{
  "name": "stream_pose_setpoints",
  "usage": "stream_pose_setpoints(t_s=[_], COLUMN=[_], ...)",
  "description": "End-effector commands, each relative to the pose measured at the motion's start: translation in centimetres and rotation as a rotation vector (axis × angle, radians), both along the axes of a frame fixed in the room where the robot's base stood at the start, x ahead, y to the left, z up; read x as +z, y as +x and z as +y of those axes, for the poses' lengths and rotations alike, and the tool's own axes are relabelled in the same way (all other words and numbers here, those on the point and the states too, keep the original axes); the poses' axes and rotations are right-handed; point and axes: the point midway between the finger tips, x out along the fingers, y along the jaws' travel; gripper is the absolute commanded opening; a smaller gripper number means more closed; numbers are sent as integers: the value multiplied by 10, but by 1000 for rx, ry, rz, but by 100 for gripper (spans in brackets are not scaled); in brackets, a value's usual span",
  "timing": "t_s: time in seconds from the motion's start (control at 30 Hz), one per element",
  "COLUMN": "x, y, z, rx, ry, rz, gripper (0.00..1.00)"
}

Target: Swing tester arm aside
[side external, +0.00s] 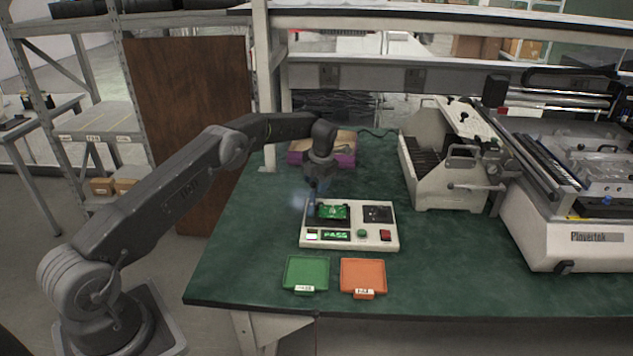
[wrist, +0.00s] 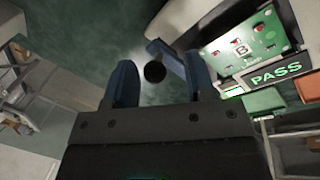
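The white tester (side external: 348,238) stands on the green bench, and its display reads PASS in both views. A green circuit board (side external: 333,212) marked B lies in its left bay; it also shows in the wrist view (wrist: 243,47). In the wrist view a dark round knob (wrist: 155,72) appears between my fingers, beside a blue-grey bar (wrist: 166,57) that looks like the tester arm. Whether the knob joins the bar is unclear. My gripper (side external: 318,188) points down at the tester's left side. Its two blue fingers (wrist: 160,68) are apart, with a visible gap around the knob.
A green tray (side external: 306,270) and an orange tray (side external: 363,273) lie in front of the tester. A purple bin (side external: 343,158) stands behind my gripper. A white rack machine (side external: 440,165) and a large printer (side external: 570,225) occupy the right. The bench left of the tester is clear.

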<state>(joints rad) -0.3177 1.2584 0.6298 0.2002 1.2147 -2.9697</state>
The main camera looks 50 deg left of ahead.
Motion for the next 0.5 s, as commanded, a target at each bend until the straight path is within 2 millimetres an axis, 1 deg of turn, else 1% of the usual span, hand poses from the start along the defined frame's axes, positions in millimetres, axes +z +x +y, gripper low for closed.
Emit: stream_pose_setpoints(t_s=[0.27, 0.37, 0.5], x=[4, 15, 40], y=[1, 1, 2], z=[-1, -3, -8], rx=[0, -1, -1], ry=[0, 1, 1], rz=[-2, -4, -5], gripper=[50, 50, 50])
